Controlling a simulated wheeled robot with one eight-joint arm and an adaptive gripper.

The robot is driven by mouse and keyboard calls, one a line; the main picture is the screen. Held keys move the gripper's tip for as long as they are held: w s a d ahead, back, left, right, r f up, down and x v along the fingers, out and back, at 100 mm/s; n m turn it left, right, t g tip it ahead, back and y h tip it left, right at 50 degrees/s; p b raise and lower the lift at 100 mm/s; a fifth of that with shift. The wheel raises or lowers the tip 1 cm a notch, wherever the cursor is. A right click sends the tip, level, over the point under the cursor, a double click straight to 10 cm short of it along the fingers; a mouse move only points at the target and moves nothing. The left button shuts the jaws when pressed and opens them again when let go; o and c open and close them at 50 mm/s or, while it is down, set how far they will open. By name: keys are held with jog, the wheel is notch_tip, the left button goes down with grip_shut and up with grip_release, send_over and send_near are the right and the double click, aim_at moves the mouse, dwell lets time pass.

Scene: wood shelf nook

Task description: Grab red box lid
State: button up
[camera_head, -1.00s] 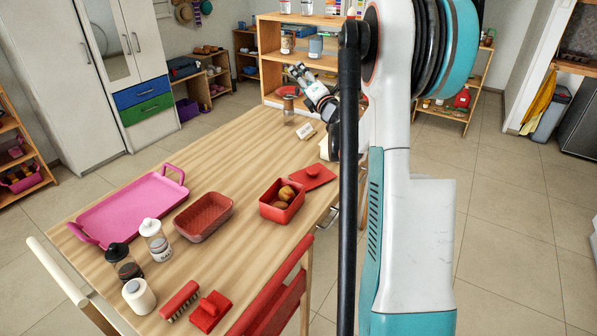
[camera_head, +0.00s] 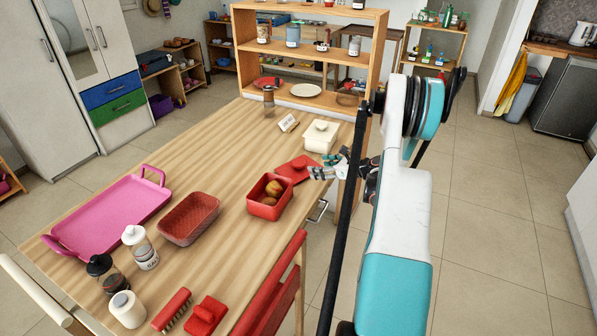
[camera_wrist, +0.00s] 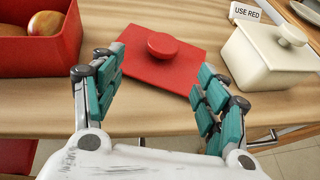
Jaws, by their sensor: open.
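The red box lid (camera_head: 297,169) lies flat on the wooden table, and its round knob faces up. In the wrist view the red lid (camera_wrist: 150,68) sits ahead of my gripper (camera_wrist: 160,85), whose fingers are spread wide with nothing between them. The head view shows my gripper (camera_head: 322,172) at the table's right edge, just right of the lid. The red box (camera_head: 268,196) stands open left of the lid with round brownish items inside. It also shows at the wrist view's upper left (camera_wrist: 72,42).
A cream lidded box (camera_head: 320,138) and a small sign (camera_wrist: 245,11) reading "USE RED" stand beyond the lid. A woven red basket (camera_head: 188,218) and pink tray (camera_head: 112,214) lie farther left. A red chair (camera_head: 270,300) stands along the near table edge.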

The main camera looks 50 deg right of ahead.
aim_at(302, 164)
jog(key=b+x, duration=0.1)
jog(key=x, duration=0.3)
jog(key=b+x, duration=0.2)
jog(key=x, duration=0.3)
jog(key=shift+w+d+r, duration=0.15)
jog(key=shift+w+d, duration=0.05)
jog(key=shift+w, duration=0.15)
jog(key=c, duration=1.1)
